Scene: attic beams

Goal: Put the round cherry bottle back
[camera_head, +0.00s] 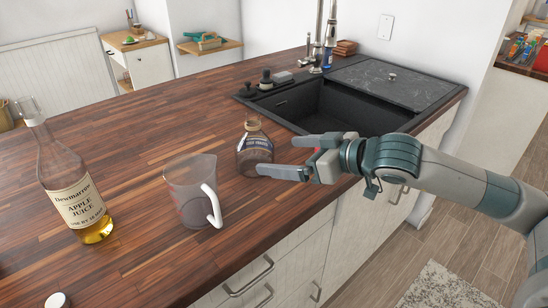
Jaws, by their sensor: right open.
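The round bottle (254,148) stands upright on the wooden counter, left of the sink. It is squat, with a short neck, an amber-coloured top and a dark label too small to read surely. My right gripper (277,157) reaches in from the right with its fingers apart. Nothing is held. My left gripper is not in view.
A measuring jug (190,188) with a white handle stands in front of the bottle, to the left. A tall apple juice bottle (68,190) stands farther left. A white lid-like disc (57,300) lies at the front left. The dark sink (325,108) lies behind my gripper.

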